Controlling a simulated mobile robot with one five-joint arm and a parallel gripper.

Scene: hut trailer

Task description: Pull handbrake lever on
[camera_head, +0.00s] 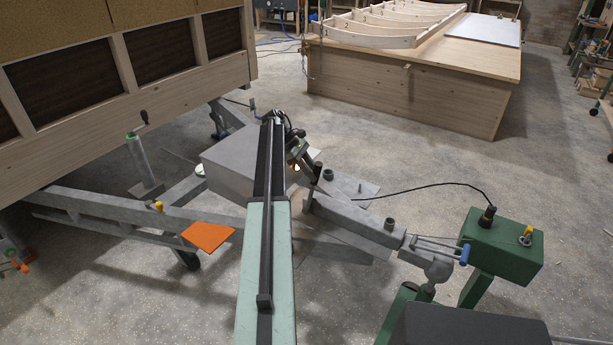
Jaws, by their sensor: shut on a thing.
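The grey trailer drawbar (350,217) runs from the middle of the head view down to the coupling (436,266) at the right. The handbrake lever (309,200) rises from the inner end of the drawbar, just right of my arm. Only its lower part shows. My gripper (314,173) hangs from the far end of my arm and is shut on the lever. The fingers are small and dark here, and they and my wrist hide the upper lever, so its exact angle is hard to tell.
The wooden hut (130,80) stands on the trailer frame at the left, with an orange plate (208,236) below it. A wooden workbench (420,85) is behind.

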